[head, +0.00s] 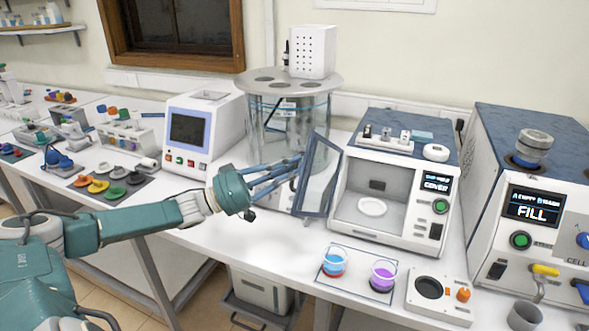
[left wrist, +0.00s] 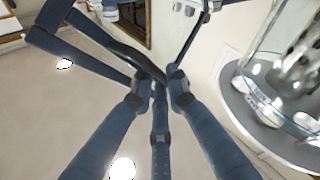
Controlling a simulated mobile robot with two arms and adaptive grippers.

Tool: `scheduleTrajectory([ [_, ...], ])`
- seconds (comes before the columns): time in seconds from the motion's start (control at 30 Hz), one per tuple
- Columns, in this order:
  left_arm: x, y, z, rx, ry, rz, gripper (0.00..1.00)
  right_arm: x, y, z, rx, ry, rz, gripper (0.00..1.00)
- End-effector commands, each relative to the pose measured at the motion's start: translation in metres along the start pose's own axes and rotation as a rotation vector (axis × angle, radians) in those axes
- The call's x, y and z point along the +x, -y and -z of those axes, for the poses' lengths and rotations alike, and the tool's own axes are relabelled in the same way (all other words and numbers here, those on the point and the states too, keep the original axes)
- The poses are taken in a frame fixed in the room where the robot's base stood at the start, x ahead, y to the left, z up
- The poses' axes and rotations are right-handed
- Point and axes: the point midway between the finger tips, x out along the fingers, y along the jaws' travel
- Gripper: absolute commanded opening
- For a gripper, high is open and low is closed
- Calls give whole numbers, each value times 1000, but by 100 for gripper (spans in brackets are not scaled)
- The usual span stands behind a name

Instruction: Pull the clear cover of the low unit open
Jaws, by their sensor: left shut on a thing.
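The low unit (head: 405,222) is a white box with a blue top, an open-fronted chamber and a small screen reading COVER. Its clear cover (head: 319,185), a pane in a dark blue frame, stands swung out at the unit's left side, leaving the chamber front open. A round white dish (head: 372,207) sits inside. My left gripper (head: 293,172) reaches in from the left, its blue fingers closed at the cover's outer edge. The left wrist view shows the fingers (left wrist: 163,82) meeting at a dark bar; the exact grip is partly hidden. My right gripper is out of view.
A glass tank (head: 290,125) stands behind the gripper, with a white screen device (head: 200,135) to its left. A FILL machine (head: 535,200) is at right.

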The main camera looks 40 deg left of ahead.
Motion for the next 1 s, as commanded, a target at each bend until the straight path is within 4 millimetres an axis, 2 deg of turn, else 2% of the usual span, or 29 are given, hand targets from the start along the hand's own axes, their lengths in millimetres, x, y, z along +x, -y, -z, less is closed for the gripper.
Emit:
scheduleTrajectory([
  [0.27, 0, 4, 3, -2, -4, 12, 0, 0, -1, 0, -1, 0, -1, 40],
  [0.3, 0, 4, 3, -2, -4, 12, 19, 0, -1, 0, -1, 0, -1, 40],
  [0.4, 0, 3, 3, -2, -5, 11, 34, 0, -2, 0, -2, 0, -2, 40],
  [0.83, -1, 2, 0, -1, 0, 7, 34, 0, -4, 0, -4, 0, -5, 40],
  [1.0, -17, 3, -2, -3, 5, 10, 34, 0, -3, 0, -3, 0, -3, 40],
])
